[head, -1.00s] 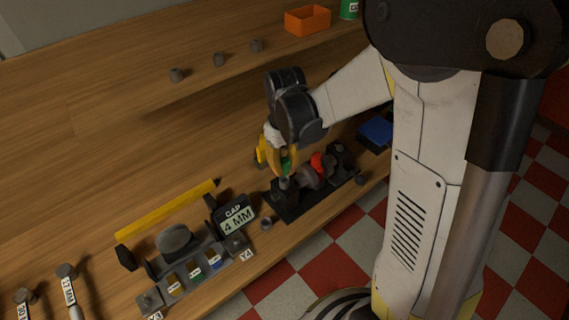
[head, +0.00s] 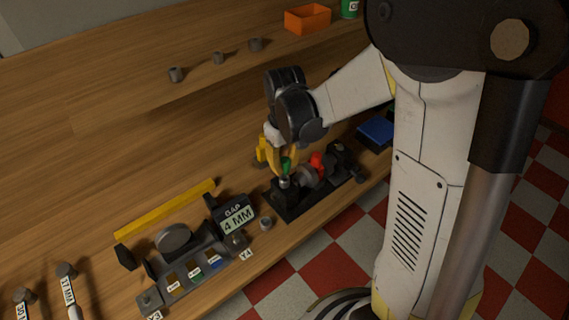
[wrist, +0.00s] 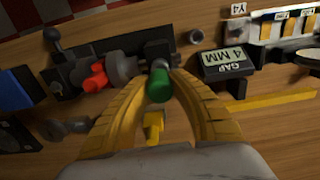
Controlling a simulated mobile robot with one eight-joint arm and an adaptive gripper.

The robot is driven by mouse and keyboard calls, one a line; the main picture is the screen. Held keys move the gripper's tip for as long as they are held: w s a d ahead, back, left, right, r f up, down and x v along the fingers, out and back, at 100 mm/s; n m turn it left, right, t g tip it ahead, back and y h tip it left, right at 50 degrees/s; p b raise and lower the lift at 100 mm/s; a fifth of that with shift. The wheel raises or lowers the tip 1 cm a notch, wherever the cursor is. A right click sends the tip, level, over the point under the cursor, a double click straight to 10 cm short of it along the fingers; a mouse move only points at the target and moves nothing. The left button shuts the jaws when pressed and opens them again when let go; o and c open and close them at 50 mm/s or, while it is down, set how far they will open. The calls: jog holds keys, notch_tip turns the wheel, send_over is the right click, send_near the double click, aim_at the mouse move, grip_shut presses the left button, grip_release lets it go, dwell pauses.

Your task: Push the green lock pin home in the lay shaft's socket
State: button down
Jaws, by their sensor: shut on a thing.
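The green lock pin (wrist: 159,86) is held between the yellow fingers of my gripper (wrist: 160,78) in the wrist view. In the head view the green pin (head: 286,164) shows at the tips of my gripper (head: 282,170), right above a grey socket (head: 283,182) on the black fixture (head: 291,210). In the wrist view the socket's grey end (wrist: 159,64) lies just beyond the pin, and the pin's lower end is hidden, so I cannot tell how deep it sits. A red part (head: 317,160) and a grey disc stand beside it on the fixture.
A gauge block marked "GAP 4 MM" (head: 235,217) and a rack of labelled pieces (head: 196,270) stand left of the fixture. A small grey cylinder (head: 266,223) lies between. A blue box (head: 377,132) is at right. An orange bin (head: 307,19) is on the back shelf.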

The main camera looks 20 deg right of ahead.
aim_at(285, 172)
jog(key=shift+f+b, duration=1.4)
jog(key=shift+f, duration=0.3)
jog(key=c, duration=1.2)
grip_release()
notch_tip(285, 172, up, 12)
jog(key=shift+r, duration=0.1)
jog(key=s+m+t+b, duration=0.1)
jog(key=s+t, duration=0.1)
jog(key=s, duration=0.2)
jog(key=s+m+t+b, duration=0.1)
jog(key=s+t, duration=0.1)
jog(key=s, duration=0.2)
jog(key=s+m+t+b, duration=0.1)
jog(key=s+t, duration=0.2)
jog(key=s, duration=0.1)
jog(key=shift+s+m, duration=0.3)
jog(key=shift+s, duration=0.05)
